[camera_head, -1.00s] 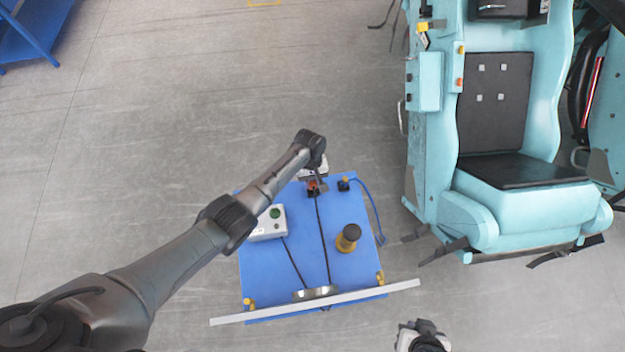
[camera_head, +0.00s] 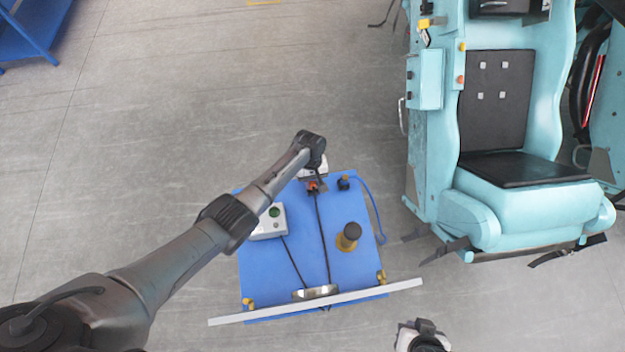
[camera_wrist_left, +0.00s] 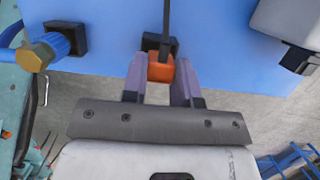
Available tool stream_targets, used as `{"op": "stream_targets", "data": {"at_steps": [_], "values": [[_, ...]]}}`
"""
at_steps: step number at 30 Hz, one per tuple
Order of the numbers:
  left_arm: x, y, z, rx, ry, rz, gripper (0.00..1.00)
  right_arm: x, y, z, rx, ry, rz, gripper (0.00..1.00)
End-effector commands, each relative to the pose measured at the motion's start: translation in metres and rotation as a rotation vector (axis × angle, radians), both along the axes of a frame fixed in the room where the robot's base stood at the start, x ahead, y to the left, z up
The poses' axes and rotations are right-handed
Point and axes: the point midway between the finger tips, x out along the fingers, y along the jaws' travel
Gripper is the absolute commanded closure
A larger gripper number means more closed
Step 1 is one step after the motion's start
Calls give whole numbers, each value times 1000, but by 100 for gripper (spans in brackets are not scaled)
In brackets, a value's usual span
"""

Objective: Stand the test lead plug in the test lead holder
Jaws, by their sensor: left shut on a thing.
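The test lead plug, an orange block (camera_wrist_left: 160,68) with a black cable, sits between the fingers of my left gripper (camera_wrist_left: 161,88), which is shut on it. In the head view the plug (camera_head: 313,186) shows as a small orange-red spot at the far edge of the blue table, beside my left gripper (camera_head: 317,176). A black holder block (camera_wrist_left: 151,42) is right behind the plug in the wrist view and partly hidden by it. I cannot tell whether the plug is seated in it. My right gripper (camera_head: 422,338) is at the bottom edge, away from the table; its jaws are unclear.
The blue table (camera_head: 290,260) also carries a grey box with a green button (camera_head: 268,222), a yellow-black knob (camera_head: 348,236) and a second black holder (camera_wrist_left: 65,39) with a blue lead and brass tip (camera_wrist_left: 38,52). A pale bar (camera_head: 318,302) crosses its near edge. A turquoise seat (camera_head: 525,185) stands right.

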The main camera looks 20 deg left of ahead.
Motion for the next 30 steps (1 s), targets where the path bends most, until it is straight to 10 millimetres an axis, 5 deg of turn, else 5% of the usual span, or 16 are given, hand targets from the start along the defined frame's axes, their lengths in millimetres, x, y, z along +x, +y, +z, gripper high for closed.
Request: {"op": "stream_targets", "data": {"at_steps": [30], "values": [[0,0,-16,0,-1,0,100,0,-3,-13,-9,0,6,100]]}}
